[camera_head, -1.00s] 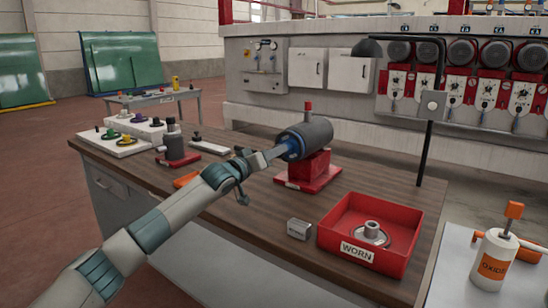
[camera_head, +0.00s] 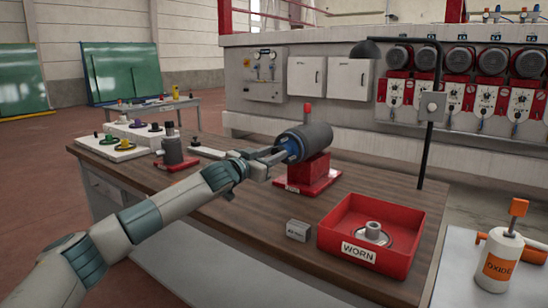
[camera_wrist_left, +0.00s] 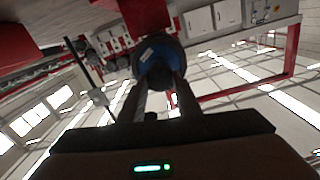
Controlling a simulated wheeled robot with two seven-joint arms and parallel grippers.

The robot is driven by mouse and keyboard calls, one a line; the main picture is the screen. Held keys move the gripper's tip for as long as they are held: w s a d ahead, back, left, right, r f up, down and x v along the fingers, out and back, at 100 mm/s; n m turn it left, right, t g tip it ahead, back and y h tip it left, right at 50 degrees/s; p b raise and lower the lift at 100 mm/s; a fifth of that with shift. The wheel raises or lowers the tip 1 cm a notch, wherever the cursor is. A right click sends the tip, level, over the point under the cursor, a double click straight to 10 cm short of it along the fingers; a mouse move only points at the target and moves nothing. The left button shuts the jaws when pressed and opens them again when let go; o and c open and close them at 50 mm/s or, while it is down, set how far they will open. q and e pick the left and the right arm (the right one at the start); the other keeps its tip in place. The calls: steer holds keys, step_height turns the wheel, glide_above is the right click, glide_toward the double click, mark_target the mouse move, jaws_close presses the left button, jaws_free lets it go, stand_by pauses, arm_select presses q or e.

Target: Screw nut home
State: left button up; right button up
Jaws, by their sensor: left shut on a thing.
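A dark grey cylindrical motor (camera_head: 308,141) lies on a red stand (camera_head: 312,172) on the wooden bench. A blue nut (camera_head: 291,149) is at its left end, facing my arm. My left gripper (camera_head: 282,153) is shut on the blue nut. In the left wrist view the two fingers of my left gripper (camera_wrist_left: 158,90) reach to either side of the blue nut (camera_wrist_left: 158,58), in front of the dark cylinder (camera_wrist_left: 145,15). The threads and any gap behind the nut are hidden. My right gripper is in neither view.
A red tray marked WORN (camera_head: 362,252) holds a metal flanged part (camera_head: 373,234). A small grey block (camera_head: 297,230) lies left of it. A black lamp post (camera_head: 424,155) rises behind the tray. Parts on white trays (camera_head: 122,147) stand at the back left.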

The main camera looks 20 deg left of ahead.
arm_select(q)
steer(key=shift+w+a+f, duration=0.1)
steer(key=shift+a+f, duration=0.15)
steer(key=shift+f, duration=0.5)
steer(key=o, duration=1.1)
steer(key=shift+a, duration=0.1)
steer(key=shift+o, duration=0.3)
steer(key=shift+a, duration=0.2)
steer(key=shift+d+r, duration=0.3)
steer(key=shift+c, duration=0.9)
